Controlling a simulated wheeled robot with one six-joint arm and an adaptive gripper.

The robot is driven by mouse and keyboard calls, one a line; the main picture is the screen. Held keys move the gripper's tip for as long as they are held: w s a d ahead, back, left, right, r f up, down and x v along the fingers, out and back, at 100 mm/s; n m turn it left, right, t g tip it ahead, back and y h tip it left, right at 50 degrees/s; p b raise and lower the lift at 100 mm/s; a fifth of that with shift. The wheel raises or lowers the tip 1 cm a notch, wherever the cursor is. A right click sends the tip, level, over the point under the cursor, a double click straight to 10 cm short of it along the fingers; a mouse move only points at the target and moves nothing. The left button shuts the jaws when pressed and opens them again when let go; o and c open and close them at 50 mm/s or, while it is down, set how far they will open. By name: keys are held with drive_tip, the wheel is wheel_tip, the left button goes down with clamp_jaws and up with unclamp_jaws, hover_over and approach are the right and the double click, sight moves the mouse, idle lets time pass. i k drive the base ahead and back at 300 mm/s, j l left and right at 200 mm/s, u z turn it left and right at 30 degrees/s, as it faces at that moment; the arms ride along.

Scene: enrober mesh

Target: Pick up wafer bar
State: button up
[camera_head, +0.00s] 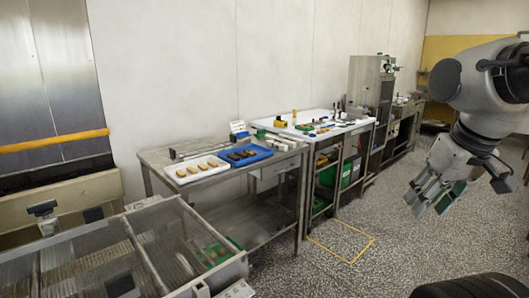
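Several small tan bars (197,168) lie in a white tray (178,182) on the steel table in the middle left. Several dark brown bars (241,154) lie in a blue tray (262,149) right beside it. I cannot tell at this size which of them is the wafer bar. My gripper (428,207) hangs at the right, pointing down and left, far from both trays. Its fingers look spread apart, with a green patch on one side, and I see no bar between them.
A steel table (160,156) stands against the wall; a white-topped bench (318,131) with small tools adjoins it. A mesh-belt machine with clear sides (150,215) fills the lower left. Speckled floor (345,270) is clear in front, with a yellow outline (341,254).

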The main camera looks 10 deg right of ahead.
sight(250, 153)
drive_tip(key=i+l, duration=0.3)
drive_tip(key=l, duration=0.15)
drive_tip(key=i+l, duration=0.3)
drive_tip(key=l, duration=0.15)
drive_tip(key=i+l, duration=0.3)
drive_tip(key=l, duration=0.15)
drive_tip(key=i+l+u, duration=0.1)
drive_tip(key=i+l, duration=0.4)
drive_tip(key=i, duration=0.4)
drive_tip(key=i+l, duration=0.15)
drive_tip(key=i, duration=0.45)
drive_tip(key=i+j, duration=0.3)
drive_tip(key=j, duration=0.15)
drive_tip(key=i+j, duration=0.3)
drive_tip(key=j+u, duration=0.05)
drive_tip(key=j, duration=0.05)
